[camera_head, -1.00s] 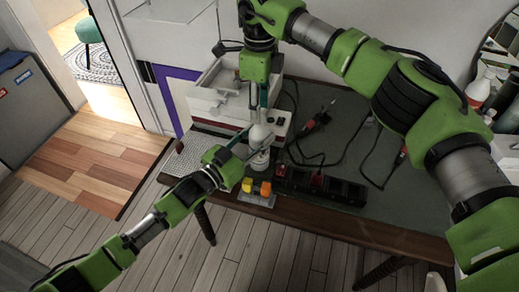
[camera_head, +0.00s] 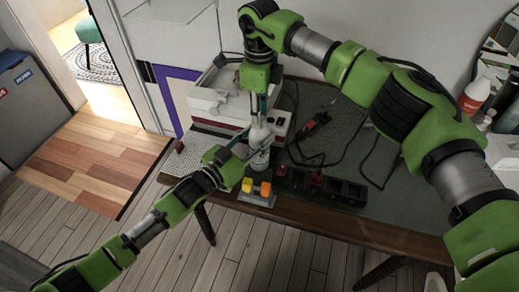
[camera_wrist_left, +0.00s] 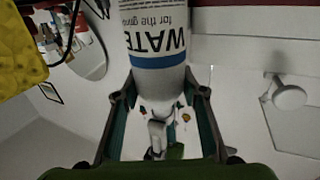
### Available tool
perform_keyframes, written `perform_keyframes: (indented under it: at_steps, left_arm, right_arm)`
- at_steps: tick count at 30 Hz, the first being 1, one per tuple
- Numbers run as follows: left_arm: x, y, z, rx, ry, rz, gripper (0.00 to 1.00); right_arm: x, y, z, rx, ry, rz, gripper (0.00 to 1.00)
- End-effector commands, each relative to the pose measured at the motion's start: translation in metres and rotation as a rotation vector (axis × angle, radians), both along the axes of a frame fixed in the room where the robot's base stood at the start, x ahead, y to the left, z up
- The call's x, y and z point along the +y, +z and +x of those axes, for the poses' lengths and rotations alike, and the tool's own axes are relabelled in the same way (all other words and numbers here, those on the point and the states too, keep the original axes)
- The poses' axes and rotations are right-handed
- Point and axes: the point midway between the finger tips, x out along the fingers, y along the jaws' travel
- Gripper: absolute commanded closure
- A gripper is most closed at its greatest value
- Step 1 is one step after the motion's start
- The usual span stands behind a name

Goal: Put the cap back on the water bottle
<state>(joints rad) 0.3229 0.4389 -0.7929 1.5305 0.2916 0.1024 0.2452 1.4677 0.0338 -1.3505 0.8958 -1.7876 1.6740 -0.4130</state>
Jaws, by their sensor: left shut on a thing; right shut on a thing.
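The white water bottle (camera_head: 260,158) stands upright near the table's front edge in the head view. My left gripper (camera_head: 248,146) comes in from the left and is shut on the bottle's body. In the left wrist view the bottle (camera_wrist_left: 155,45), with a blue band and "WATER" lettering, sits between the fingers of the left gripper (camera_wrist_left: 160,105). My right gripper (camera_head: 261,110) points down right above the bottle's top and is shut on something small. I take this for the cap, but the fingers hide it. Whether it touches the bottle's neck cannot be told.
A white machine (camera_head: 212,103) stands behind and left of the bottle. A yellow block (camera_head: 247,185) and an orange block (camera_head: 265,188) sit in front. A black power strip (camera_head: 343,191) and a red-handled tool (camera_head: 318,120) with cables lie to the right. The table's right part (camera_head: 400,215) is clear.

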Motion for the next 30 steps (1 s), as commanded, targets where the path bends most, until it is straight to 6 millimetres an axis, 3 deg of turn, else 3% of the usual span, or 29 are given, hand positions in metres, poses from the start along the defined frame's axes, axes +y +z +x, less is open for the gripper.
perform_keyframes:
  at_steps: [2,3,4,17,20,30]
  left_arm:
    - [0.0,-0.001,0.0,0.001,0.0,0.001,1.0]
    - [0.0,-0.001,0.0,0.001,0.0,0.001,1.0]
    - [0.0,-0.001,0.0,0.001,0.0,0.001,1.0]
    - [0.0,-0.001,0.0,0.001,0.0,0.001,1.0]
    - [0.0,-0.001,0.0,0.001,0.0,0.001,1.0]
    - [0.0,-0.001,0.0,0.001,0.0,0.001,1.0]
  right_arm:
    - [0.0,0.0,0.0,-0.001,0.0,0.0,1.0]
    - [0.0,0.0,0.0,-0.001,0.0,0.0,0.66]
    - [0.0,0.0,0.0,-0.001,0.0,0.0,0.59]
    - [0.0,0.006,0.001,-0.002,0.0,0.0,0.57]
    - [0.0,0.019,0.001,-0.004,0.0,0.002,0.57]
    - [0.001,0.09,0.001,-0.004,0.0,0.001,0.57]
